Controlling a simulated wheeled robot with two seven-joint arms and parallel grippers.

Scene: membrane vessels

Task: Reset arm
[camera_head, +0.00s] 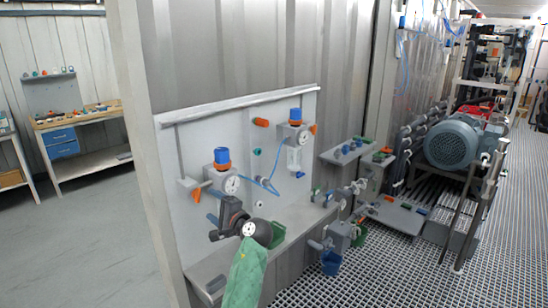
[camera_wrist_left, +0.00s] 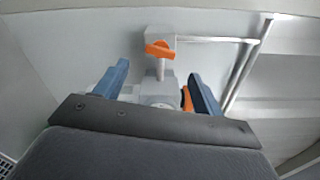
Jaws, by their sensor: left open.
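My left gripper (camera_head: 218,218) is in front of the left part of the wall panel, at the end of my green-sleeved arm. In the left wrist view its two blue fingers (camera_wrist_left: 158,70) are spread apart with nothing gripped between them. An orange valve handle (camera_wrist_left: 160,49) on a grey stem shows beyond the gap between the fingers. A second orange part (camera_wrist_left: 187,99) is partly hidden by the right finger. My right gripper is in neither view.
The light wall panel (camera_head: 175,140) carries gauges with blue-and-orange caps (camera_head: 222,157), an orange handle (camera_head: 197,194) and a blue hose (camera_head: 262,183). A shelf (camera_head: 292,222) runs below it. A motor (camera_head: 452,143) and pipework stand right; a workbench (camera_head: 95,158) stands far left. The left floor is clear.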

